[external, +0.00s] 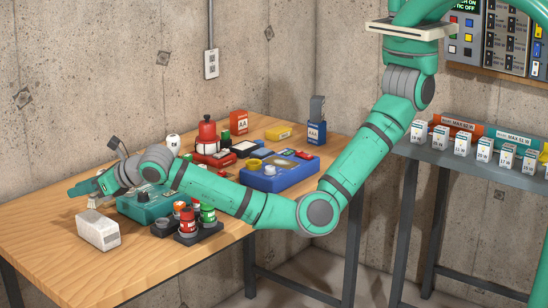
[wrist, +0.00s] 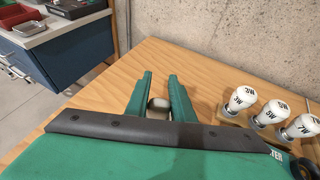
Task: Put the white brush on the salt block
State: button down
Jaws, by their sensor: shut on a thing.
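My gripper (external: 82,189) is over the left part of the wooden table in the external view. In the wrist view its two green fingers (wrist: 158,82) are closed around a small pale piece, which I take to be the white brush (wrist: 158,104). In the external view a little of the white brush (external: 93,203) shows below the fingers; the rest is hidden by them. The salt block (external: 97,232), a whitish rough-faced block, lies on the table just below and in front of the brush in the picture. I cannot tell whether they touch. The block is not clear in the wrist view.
A teal box (external: 143,209) and a dark holder with red and green canisters (external: 187,222) stand right of the block. A blue case (external: 272,178) is farther back. White bulbs (wrist: 240,98) stand at the right in the wrist view. The table's front left is clear.

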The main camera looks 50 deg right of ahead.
jog(key=shift+w+a+f, duration=0.15)
jog(key=shift+f, duration=1.65)
jog(key=shift+f, duration=0.2)
jog(key=c, duration=1.5)
grip_release()
jog(key=shift+c, duration=0.2)
jog(key=shift+r, duration=0.1)
jog(key=shift+r, duration=0.15)
jog(key=v, duration=1.2)
